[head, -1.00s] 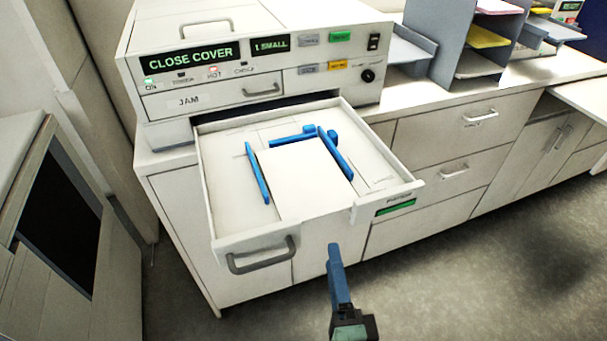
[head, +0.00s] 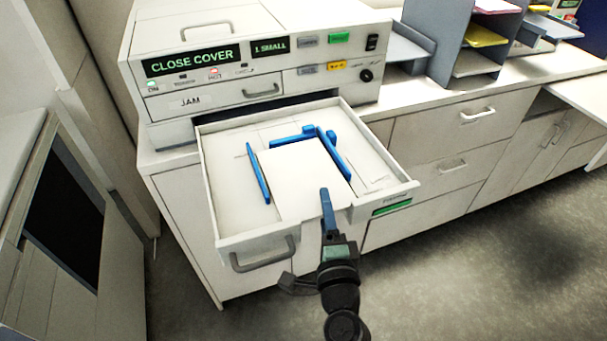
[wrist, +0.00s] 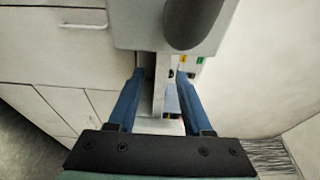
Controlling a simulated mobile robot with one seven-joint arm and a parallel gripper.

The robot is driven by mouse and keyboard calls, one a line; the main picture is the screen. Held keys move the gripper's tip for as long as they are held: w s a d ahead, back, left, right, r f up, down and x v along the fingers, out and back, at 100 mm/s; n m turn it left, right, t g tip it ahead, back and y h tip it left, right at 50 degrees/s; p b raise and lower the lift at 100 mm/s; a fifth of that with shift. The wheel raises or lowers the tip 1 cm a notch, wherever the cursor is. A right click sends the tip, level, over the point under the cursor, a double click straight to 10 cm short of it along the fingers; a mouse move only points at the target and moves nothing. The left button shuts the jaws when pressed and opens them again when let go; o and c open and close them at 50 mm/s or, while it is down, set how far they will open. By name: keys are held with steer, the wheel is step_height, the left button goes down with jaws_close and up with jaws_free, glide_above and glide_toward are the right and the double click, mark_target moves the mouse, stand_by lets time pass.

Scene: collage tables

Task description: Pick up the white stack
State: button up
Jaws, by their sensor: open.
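The white stack (head: 305,180) lies flat in the pulled-out tray (head: 230,220) of the copier, between blue guides (head: 258,172). It shows as a plain white block reaching the tray's front. My gripper (head: 326,192) is at the front of the tray, its blue finger overlapping the stack's near right corner in the head view. In the wrist view my gripper (wrist: 160,78) has its two blue fingers apart, with nothing clearly held. I cannot tell whether the fingers touch the stack or tray.
The copier (head: 250,60) stands on a cabinet, with a grey tray handle (head: 262,258) low at the front. Drawers (head: 440,150) are to the right, and a grey paper sorter (head: 470,40) stands on the counter. Floor (head: 480,250) is open at lower right.

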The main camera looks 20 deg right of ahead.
steer(key=shift+w+d, duration=0.1)
steer(key=shift+w, duration=0.35)
jaws_close()
steer(key=shift+r, duration=0.1)
stand_by(1.1)
